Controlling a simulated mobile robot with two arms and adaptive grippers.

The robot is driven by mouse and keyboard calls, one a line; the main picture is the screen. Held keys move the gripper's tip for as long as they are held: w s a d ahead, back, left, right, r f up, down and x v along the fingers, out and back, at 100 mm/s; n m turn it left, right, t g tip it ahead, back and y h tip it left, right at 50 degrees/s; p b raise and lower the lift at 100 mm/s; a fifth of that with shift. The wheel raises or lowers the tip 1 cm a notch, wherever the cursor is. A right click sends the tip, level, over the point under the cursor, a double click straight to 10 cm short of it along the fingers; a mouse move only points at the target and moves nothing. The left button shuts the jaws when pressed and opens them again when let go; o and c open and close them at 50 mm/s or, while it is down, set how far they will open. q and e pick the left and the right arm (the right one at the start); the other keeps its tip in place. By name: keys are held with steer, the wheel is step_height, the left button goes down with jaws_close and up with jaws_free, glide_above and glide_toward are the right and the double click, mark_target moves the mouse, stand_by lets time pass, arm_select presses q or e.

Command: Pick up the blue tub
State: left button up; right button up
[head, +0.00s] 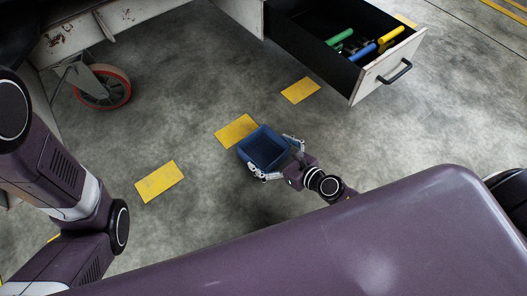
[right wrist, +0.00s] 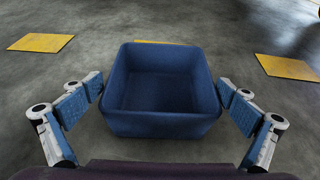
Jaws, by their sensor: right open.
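The blue tub (head: 264,147) is a small open-topped box, and it looks empty. In the head view it shows over the grey floor, near a yellow floor mark. My right gripper (head: 279,159) is at the tub, with its fingers on two opposite sides. In the right wrist view the tub (right wrist: 162,92) is between the blue-padded fingers of my right gripper (right wrist: 160,112). My left gripper is not in view; only my left arm shows at the left.
An open drawer (head: 374,82) with a black handle juts out at the upper right. It holds green, blue and yellow-handled things. A trolley wheel (head: 103,88) with a red rim stands at the upper left. Yellow marks (head: 159,181) lie on the clear concrete floor.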

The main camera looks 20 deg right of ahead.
mark_target(251, 140)
steer(key=x, duration=0.4)
steer(key=shift+w+r+b, duration=0.1)
steer(key=shift+b, duration=0.2)
steer(key=c, duration=0.9)
steer(key=shift+c, duration=0.2)
steer(key=shift+r, duration=0.2)
